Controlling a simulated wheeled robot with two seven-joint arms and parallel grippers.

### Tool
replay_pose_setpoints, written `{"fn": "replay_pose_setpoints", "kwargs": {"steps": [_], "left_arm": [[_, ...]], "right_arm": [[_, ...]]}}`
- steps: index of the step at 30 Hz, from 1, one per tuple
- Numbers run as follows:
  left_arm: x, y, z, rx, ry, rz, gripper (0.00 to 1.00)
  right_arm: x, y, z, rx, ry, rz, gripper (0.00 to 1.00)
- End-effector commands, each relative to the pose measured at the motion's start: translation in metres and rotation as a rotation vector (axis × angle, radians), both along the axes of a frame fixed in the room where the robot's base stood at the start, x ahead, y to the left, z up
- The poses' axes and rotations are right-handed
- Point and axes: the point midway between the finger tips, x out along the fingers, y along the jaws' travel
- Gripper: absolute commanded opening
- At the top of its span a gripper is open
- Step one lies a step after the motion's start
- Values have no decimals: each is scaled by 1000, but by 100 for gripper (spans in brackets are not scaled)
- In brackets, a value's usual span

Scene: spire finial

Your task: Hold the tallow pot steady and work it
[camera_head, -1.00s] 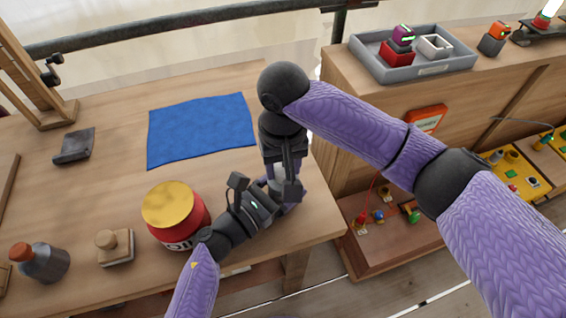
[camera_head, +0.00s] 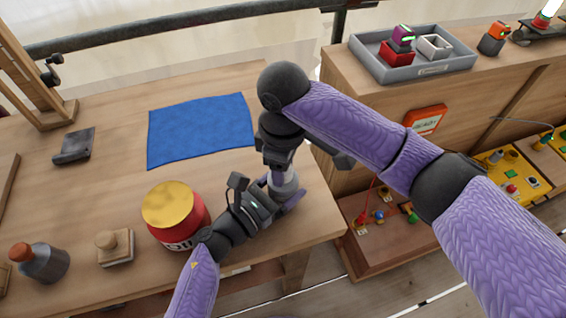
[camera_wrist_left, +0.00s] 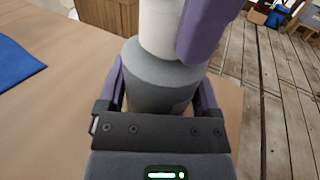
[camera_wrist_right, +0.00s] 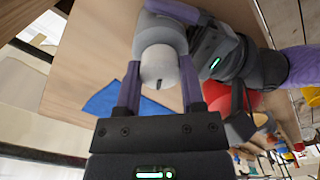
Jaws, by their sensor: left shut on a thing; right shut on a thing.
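The tallow pot (camera_head: 286,187) stands near the table's right front corner, a grey cylinder with a narrower pale top. In the left wrist view, my left gripper (camera_wrist_left: 160,84) is shut around the pot's grey body (camera_wrist_left: 152,68). The pale top (camera_wrist_left: 161,25) rises above it, with a purple finger of my right gripper beside it. In the right wrist view, my right gripper (camera_wrist_right: 159,84) is shut on the pale top (camera_wrist_right: 158,68), which has a small dark slot. In the head view my right wrist hides much of the pot's top.
A red jar with a yellow lid (camera_head: 172,207) stands close to my left gripper. A stamp (camera_head: 114,248), a dark bottle (camera_head: 42,262), a dark block (camera_head: 73,146) and a blue cloth (camera_head: 200,130) lie left. A side bench (camera_head: 350,85) with a grey tray (camera_head: 425,70) is right.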

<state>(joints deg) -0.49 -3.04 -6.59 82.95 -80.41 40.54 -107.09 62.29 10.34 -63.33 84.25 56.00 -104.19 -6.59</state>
Motion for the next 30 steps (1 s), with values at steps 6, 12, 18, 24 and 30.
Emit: {"fn": "replay_pose_setpoints", "kwargs": {"steps": [6, 12, 18, 24, 30], "left_arm": [[0, 0, -1, 1, 1, 1, 15], [0, 0, -1, 1, 1, 1, 15], [0, 0, -1, 2, 2, 1, 15], [0, 0, -1, 2, 2, 0, 15], [0, 0, -1, 2, 2, 0, 15]], "right_arm": [[1, 0, 1, -1, -2, 200, 0], [1, 0, 1, -1, -2, 390, 0], [1, -1, 1, -2, -3, 580, 0], [1, -1, 1, -2, -3, 769, 0], [1, 0, 0, -1, -2, 960, 0]]}}
